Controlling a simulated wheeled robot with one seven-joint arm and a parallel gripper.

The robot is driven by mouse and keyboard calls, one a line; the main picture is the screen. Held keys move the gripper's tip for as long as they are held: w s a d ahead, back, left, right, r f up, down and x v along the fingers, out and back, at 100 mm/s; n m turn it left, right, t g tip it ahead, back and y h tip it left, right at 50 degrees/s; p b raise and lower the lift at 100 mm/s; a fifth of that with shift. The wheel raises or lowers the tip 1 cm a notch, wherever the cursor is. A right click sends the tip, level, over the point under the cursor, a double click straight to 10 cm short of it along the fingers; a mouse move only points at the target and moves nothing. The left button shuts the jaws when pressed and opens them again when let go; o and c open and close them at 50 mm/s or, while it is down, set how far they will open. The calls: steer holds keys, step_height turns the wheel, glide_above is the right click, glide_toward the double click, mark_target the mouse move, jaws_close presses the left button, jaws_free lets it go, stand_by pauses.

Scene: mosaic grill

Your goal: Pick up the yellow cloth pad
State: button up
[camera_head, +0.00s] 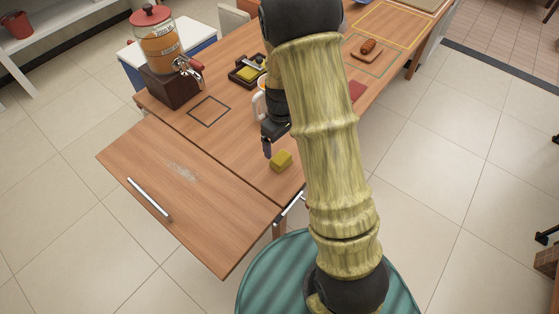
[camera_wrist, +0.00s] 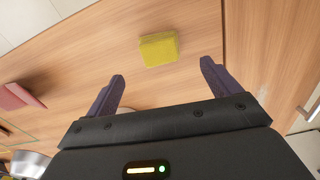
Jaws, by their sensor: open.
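The yellow cloth pad (camera_head: 281,160) is a small thick block lying on the wooden table near its front edge, beside the seam with the lower side leaf. It also shows in the wrist view (camera_wrist: 159,49), ahead of the fingertips and roughly centred between them. My gripper (camera_head: 267,150) is just up and left of the pad in the head view. In the wrist view my gripper (camera_wrist: 163,70) is open, its two dark purple fingers apart with nothing between them. The pad appears apart from both fingers.
A red pad (camera_wrist: 20,95) lies left in the wrist view. A drink dispenser (camera_head: 160,45), a dark tray (camera_head: 243,75) and a white mug (camera_head: 258,104) stand farther back. The side leaf (camera_head: 180,210) has a metal handle (camera_head: 150,199). The table around the yellow pad is clear.

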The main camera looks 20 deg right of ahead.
mark_target(281, 157)
steer(key=shift+f, duration=1.9)
steer(key=shift+f+p, duration=0.3)
steer(key=shift+f, duration=2.3)
steer(key=shift+s, duration=0.1)
steer(key=c, duration=1.1)
steer(key=shift+o, duration=0.2)
steer(key=shift+r, duration=0.1)
